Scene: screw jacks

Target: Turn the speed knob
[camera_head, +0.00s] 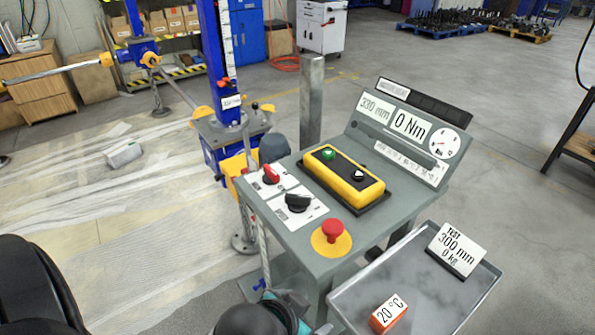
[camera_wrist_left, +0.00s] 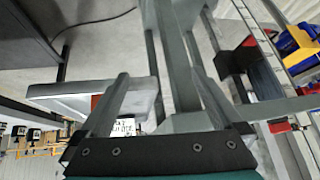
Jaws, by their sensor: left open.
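The grey control console (camera_head: 285,235) stands in the middle of the head view. On its left part are a red knob (camera_head: 271,173) and a black knob (camera_head: 297,200), each on a white plate. The plate lettering is too small to read, so I cannot tell which knob is the speed one. My left gripper (camera_head: 287,310) is low at the bottom edge, below the console top and apart from both knobs. In the left wrist view its two grey fingers (camera_wrist_left: 160,85) stand wide apart. I see nothing held between them. My right gripper is not in view.
A red mushroom button (camera_head: 332,232) on a yellow disc and a yellow button box (camera_head: 342,179) share the console top. A grey tray (camera_head: 415,300) with a test sign (camera_head: 457,249) and an orange block (camera_head: 388,314) stands at the front right. A blue jack column (camera_head: 218,60) rises behind.

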